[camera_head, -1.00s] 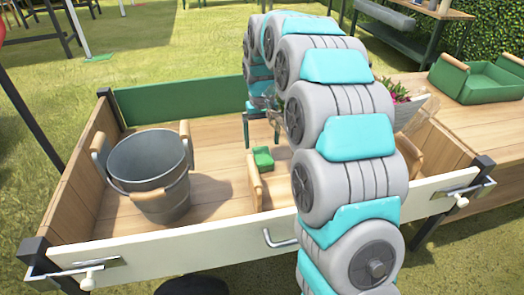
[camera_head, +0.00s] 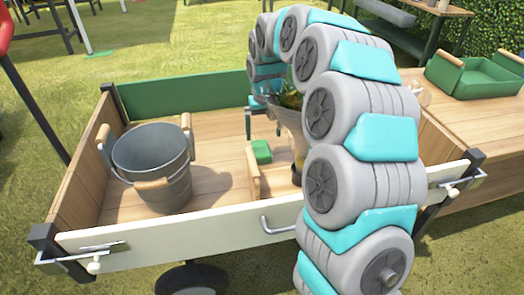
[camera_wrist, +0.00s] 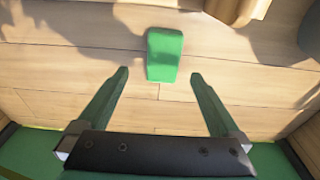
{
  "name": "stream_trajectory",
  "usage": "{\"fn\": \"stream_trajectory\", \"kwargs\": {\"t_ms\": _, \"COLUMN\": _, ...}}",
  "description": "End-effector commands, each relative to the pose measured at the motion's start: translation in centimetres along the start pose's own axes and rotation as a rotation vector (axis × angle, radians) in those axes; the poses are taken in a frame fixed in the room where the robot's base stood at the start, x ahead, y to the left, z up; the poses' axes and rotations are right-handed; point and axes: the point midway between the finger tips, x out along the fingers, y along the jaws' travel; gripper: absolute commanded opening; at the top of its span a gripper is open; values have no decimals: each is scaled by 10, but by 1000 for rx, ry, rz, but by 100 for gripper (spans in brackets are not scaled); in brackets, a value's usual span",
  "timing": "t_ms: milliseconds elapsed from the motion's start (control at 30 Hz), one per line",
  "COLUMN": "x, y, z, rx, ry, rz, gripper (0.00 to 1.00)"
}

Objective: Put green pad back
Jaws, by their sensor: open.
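The small green pad (camera_head: 261,152) lies on the wooden bed of the cart, behind a wooden upright piece (camera_head: 253,175). In the wrist view the pad (camera_wrist: 165,54) lies just past my fingertips, near the line midway between them. My gripper (camera_wrist: 159,74) is open and empty, its two dark green fingers spread wider than the pad and apart from it. In the head view my arm hides most of the gripper; one finger shows near the pad.
A grey metal bucket (camera_head: 152,165) with wooden handles stands at the left of the bed. A wrapped plant (camera_head: 291,112) is partly hidden behind my arm. A green panel (camera_head: 185,95) closes the cart's far side. A green tray (camera_head: 475,76) sits on the table at right.

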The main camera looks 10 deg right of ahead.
Motion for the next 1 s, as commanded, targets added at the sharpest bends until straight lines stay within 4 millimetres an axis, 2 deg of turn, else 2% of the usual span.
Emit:
{"fn": "stream_trajectory", "kwargs": {"t_ms": 267, "x": 22, "y": -2, "z": 0, "rx": 0, "ry": -3, "rz": 0, "gripper": 100}}
{"fn": "stream_trajectory", "kwargs": {"t_ms": 533, "x": 59, "y": -6, "z": 1, "rx": 1, "ry": -3, "rz": -1, "gripper": 100}}
{"fn": "stream_trajectory", "kwargs": {"t_ms": 767, "x": 64, "y": -6, "z": 0, "rx": 1, "ry": 1, "rz": 0, "gripper": 100}}
{"fn": "stream_trajectory", "kwargs": {"t_ms": 833, "x": 64, "y": -5, "z": 0, "rx": 1, "ry": 1, "rz": 0, "gripper": 96}}
{"fn": "stream_trajectory", "kwargs": {"t_ms": 1000, "x": 64, "y": -6, "z": 0, "rx": 1, "ry": 0, "rz": 0, "gripper": 76}}
